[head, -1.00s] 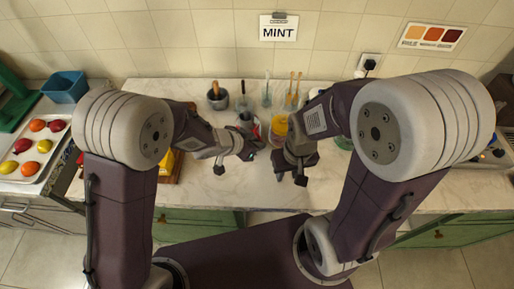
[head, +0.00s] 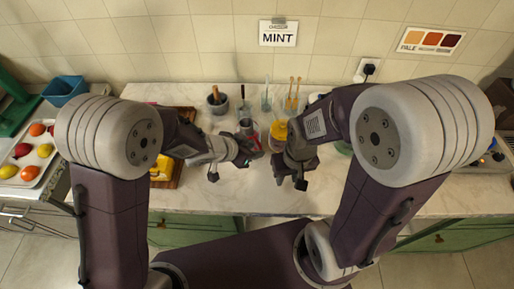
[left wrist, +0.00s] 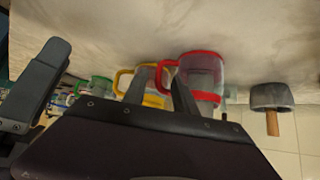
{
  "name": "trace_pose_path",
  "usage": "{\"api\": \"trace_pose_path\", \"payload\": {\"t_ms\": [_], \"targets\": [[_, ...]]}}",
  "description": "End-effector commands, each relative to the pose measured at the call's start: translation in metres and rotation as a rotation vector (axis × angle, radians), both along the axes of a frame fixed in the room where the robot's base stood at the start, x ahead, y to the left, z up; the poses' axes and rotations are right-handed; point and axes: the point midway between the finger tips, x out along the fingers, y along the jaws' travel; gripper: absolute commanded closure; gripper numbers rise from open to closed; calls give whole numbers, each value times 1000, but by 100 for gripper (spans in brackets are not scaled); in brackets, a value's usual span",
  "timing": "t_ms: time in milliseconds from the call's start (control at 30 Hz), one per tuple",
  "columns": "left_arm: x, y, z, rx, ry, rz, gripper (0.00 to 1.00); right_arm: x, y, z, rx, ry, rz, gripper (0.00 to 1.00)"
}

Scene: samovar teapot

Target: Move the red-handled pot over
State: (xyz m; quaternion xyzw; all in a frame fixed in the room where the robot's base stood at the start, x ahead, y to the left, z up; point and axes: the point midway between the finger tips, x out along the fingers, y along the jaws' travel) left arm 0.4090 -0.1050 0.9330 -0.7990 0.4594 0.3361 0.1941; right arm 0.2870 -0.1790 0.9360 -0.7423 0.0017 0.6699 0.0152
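The red-handled pot (left wrist: 205,72) is clear glass with a red rim, base and handle. It shows in the left wrist view, where the picture is turned over. In the head view only a little of its red (head: 257,142) shows behind my left gripper (head: 252,154). In the left wrist view the two fingers of my left gripper (left wrist: 160,85) are apart, with the red handle seen between their tips. Contact cannot be told. My right gripper (head: 291,181) hangs over the counter, nearer the front edge and right of the left one. Its fingers are not clear.
A mortar (head: 217,104) and tall glasses stand behind. A wooden board (head: 180,172) is left. The front middle counter (head: 255,195) is bare.

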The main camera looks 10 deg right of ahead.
Motion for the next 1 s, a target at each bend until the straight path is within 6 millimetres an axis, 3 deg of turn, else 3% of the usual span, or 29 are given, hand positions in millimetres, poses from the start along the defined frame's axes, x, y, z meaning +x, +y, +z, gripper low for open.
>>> {"api": "trace_pose_path", "payload": {"t_ms": [33, 100, 300, 833, 867, 933, 967, 1000], "targets": [[-4, 9, 17, -1, -2, 4, 66, 0, 0, 10, 0, 0, 0, 67], [-11, 21, 31, -2, -2, 4, 66, 0, 0, 17, 0, 0, 0, 67], [-26, 47, 61, 0, -1, 4, 66, 0, 0, 34, 0, 0, 0, 67], [-32, 59, 68, 3, -1, 11, 66, 0, 0, 37, 0, 0, 0, 67], [-28, 65, 68, 13, -4, 32, 66, 0, 0, 37, 0, 0, 0, 67], [-12, 93, 66, 61, -11, 151, 66, 0, 0, 37, 0, 0, 0, 67], [-4, 114, 65, 94, -9, 229, 66, 0, 0, 37, 0, 0, 0, 67], [2, 148, 63, 150, 9, 353, 66, 0, 0, 37, 0, 0, 0, 67]]}}
